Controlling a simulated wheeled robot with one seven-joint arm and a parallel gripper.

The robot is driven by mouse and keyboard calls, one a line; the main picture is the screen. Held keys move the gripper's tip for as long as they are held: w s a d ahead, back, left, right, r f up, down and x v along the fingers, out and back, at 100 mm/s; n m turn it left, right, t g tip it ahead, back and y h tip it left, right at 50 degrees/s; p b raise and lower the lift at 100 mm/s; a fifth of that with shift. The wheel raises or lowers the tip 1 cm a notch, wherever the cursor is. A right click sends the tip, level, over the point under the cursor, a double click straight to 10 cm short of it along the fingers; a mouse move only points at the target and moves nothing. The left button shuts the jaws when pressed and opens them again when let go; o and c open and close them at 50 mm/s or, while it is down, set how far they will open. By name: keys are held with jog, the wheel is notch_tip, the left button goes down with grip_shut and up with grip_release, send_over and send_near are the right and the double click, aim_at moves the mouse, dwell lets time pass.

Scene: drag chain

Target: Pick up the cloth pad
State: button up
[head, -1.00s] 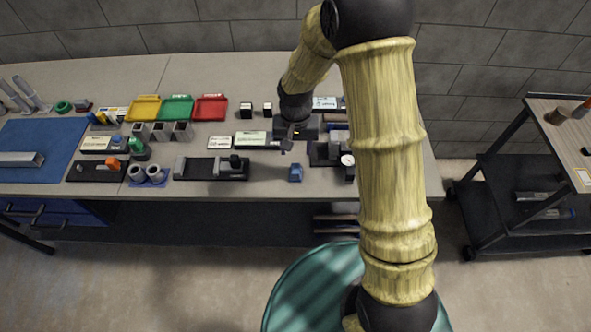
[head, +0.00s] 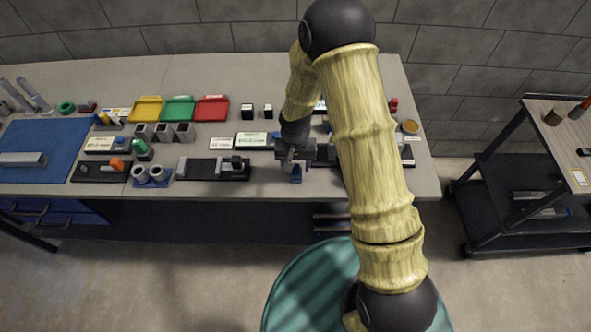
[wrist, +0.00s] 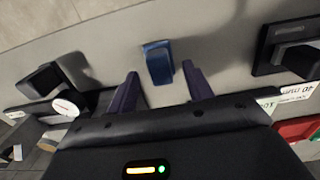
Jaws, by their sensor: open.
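A small blue block-like pad, which I take to be the cloth pad (wrist: 158,62), lies on the grey bench near its front edge. In the wrist view it is at the upper middle, between and slightly beyond my two dark fingers. My gripper (wrist: 160,76) is open and empty, with a finger to each side of the pad. In the head view my gripper (head: 296,163) is above the front of the bench, and the blue pad (head: 297,178) shows just below it, partly hidden by it.
A black fixture (head: 212,169) stands left of the pad. A fixture with a round dial (wrist: 65,107) is on the other side. Yellow, green and red trays (head: 211,108) lie farther back. Bare bench surrounds the pad, with the front edge close by.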

aim_at(295, 169)
jog(key=shift+f, duration=0.7)
jog(key=c, duration=1.1)
jog(key=shift+r, duration=0.1)
notch_tip(295, 169, up, 10)
jog(key=shift+f+b, duration=0.1)
jog(key=shift+b, duration=1)
